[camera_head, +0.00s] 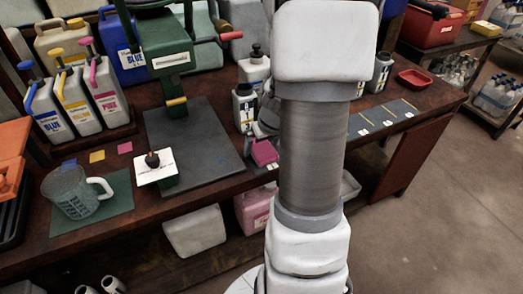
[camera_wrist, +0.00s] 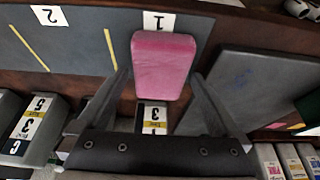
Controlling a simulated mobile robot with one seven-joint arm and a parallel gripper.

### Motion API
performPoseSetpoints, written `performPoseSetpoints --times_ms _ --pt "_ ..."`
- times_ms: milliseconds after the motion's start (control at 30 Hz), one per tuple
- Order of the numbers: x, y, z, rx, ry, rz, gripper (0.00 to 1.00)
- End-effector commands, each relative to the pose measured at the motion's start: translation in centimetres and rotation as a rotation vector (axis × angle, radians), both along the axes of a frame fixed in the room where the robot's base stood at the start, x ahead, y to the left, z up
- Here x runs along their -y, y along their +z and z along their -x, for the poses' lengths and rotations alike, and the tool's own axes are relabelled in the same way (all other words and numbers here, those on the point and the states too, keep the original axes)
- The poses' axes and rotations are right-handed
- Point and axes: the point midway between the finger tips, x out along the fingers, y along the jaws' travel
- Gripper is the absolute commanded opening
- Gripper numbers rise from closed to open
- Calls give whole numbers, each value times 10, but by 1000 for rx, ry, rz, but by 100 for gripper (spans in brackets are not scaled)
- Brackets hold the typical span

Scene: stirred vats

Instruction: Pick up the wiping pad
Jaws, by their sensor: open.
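The wiping pad is a pink block with rounded edges. In the wrist view the pad (camera_wrist: 165,62) lies straight ahead, between and partly beyond the two fingers of my gripper (camera_wrist: 162,82). The fingers are open, with a gap showing on each side of the pad. In the head view the pad (camera_head: 264,152) shows near the front edge of the bench, just left of my arm. My arm hides much of the gripper there, and I cannot tell how far the fingertips are from the pad.
A dark slab (camera_head: 208,150) lies left of the pad, below a green press (camera_head: 160,45). A dark numbered strip (camera_head: 372,122) lies to the right. Small labelled bottles (camera_head: 244,106) stand behind the pad. A measuring jug (camera_head: 72,190) stands at the far left.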

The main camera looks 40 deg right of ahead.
Motion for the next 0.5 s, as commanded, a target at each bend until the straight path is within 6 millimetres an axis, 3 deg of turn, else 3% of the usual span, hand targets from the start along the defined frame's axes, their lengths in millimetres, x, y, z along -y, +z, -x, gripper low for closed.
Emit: performPoseSetpoints --times_ms 500 --pt "0 -4 0 0 0 0 100"
